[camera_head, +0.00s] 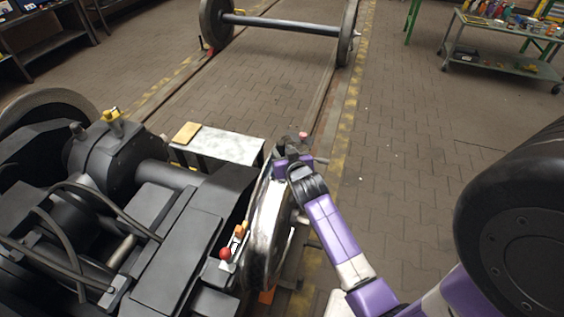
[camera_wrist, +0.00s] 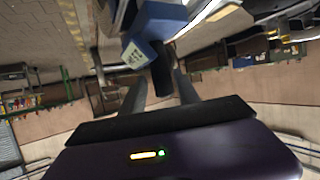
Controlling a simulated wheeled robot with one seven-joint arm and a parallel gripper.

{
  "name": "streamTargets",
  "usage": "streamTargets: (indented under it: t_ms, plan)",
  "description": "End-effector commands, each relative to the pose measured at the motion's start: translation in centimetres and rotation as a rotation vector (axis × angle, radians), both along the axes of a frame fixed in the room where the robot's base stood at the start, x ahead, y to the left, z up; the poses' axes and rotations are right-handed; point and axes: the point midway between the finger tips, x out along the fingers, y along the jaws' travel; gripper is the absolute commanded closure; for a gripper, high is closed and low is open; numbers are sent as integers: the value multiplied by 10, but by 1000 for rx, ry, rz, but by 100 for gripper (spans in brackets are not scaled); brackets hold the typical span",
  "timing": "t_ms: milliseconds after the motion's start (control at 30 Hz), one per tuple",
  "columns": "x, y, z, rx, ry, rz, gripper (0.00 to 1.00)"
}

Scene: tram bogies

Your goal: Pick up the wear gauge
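In the wrist view, a blue block with a pale label (camera_wrist: 150,27) and a black stem-like part (camera_wrist: 162,80) lie ahead of my gripper (camera_wrist: 157,90). I take this to be the wear gauge. Its black part shows between my two fingers, which stand apart with gaps on both sides. In the head view, my gripper (camera_head: 289,147) is at the top of the near wheel (camera_head: 266,225), and I cannot make out the gauge there. A small pink-red piece (camera_head: 304,135) shows just beyond the gripper.
A dark bogie frame (camera_head: 175,240) with hoses fills the left. A red knob (camera_head: 225,253) sits beside the wheel. A wheelset (camera_head: 280,24) stands on the rails behind.

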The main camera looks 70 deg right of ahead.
Motion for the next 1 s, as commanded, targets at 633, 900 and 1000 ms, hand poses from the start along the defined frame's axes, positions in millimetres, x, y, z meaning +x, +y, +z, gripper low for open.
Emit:
streamTargets:
  t_ms: [633,900,1000]
  plan:
    - [35,-38,-24,-2,-2,1,62]
    - [34,-38,-23,-2,-2,1,96]
    - [34,-38,-23,-2,-2,1,100]
